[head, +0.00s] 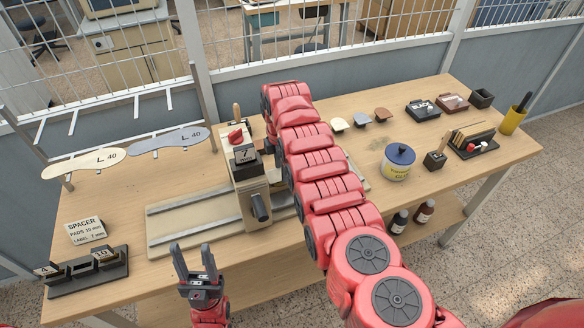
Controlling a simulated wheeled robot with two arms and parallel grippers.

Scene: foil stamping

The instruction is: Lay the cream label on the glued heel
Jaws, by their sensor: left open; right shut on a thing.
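A small cream rounded piece (338,124), which looks like the cream label, lies on the table right of my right arm, beside a grey piece (360,118) and a brown piece (382,114). A cream insole (84,163) and a grey insole (168,141), both marked L 40, are at the left. I see no glue on them. The stamping press (255,195) stands mid-table, partly hidden by my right arm; anything behind the arm is hidden. My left gripper (194,262) is open and empty at the front edge. My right gripper is hidden behind its own arm.
A blue-lidded glue pot (398,162), a brush block (435,160) and a yellow cup (513,118) stand at the right. A spacer sign (86,230) and numbered spacer rack (86,270) are at front left. A wire fence (340,40) runs behind the table.

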